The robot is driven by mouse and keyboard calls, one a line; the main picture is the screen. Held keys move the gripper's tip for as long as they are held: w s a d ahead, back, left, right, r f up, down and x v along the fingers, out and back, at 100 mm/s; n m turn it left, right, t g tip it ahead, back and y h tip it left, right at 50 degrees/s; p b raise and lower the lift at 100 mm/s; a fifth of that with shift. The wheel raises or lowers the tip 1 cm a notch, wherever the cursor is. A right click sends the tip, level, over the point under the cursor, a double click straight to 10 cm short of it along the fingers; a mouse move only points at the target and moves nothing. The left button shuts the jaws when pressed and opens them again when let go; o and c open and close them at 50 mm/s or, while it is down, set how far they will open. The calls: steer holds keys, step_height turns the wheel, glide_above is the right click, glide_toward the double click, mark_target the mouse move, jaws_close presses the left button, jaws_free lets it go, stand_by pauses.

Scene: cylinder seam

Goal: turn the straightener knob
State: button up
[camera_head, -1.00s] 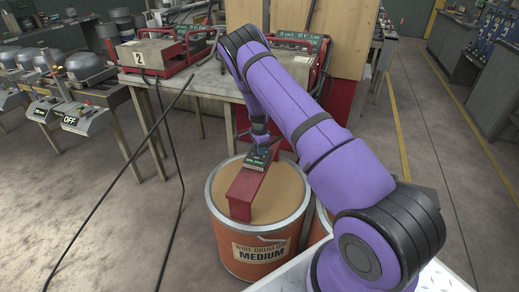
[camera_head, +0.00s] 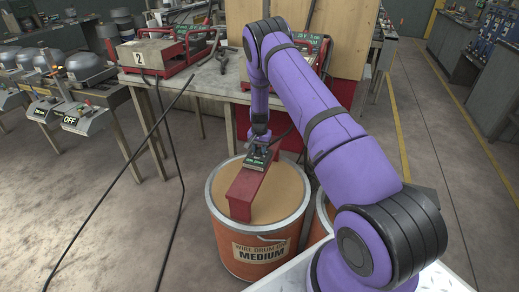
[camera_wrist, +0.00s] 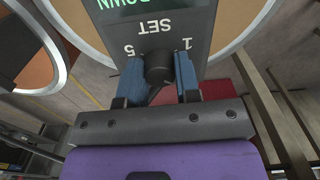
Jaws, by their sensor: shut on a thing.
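The straightener knob (camera_wrist: 159,66) is a small dark round knob in the wrist view, on a dark panel (camera_wrist: 160,22) marked "SET", "1" and "5", with a green display above. My gripper (camera_wrist: 160,75) has its two blue fingers on either side of the knob, shut on it. In the head view the panel (camera_head: 257,163) sits on top of a red box (camera_head: 243,194) on a wire drum (camera_head: 213,222) labelled "MEDIUM". My gripper comes down behind the panel there, and the knob is hidden or too small to make out.
A second drum (camera_head: 322,222) stands partly behind my arm. A workbench (camera_head: 196,84) with red-framed machines (camera_head: 150,56) stands behind. Black cables (camera_head: 180,180) hang at the left. Grey bell-shaped units (camera_head: 88,68) line the far left. Open floor lies at the right.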

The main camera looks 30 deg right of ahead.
mark_target(260, 148)
steer(key=shift+n, duration=0.5)
steer(key=o, duration=0.9)
steer(key=shift+r, duration=0.1)
step_height(260, 148, up, 11)
steer(key=shift+f, duration=0.15)
stand_by(0.4)
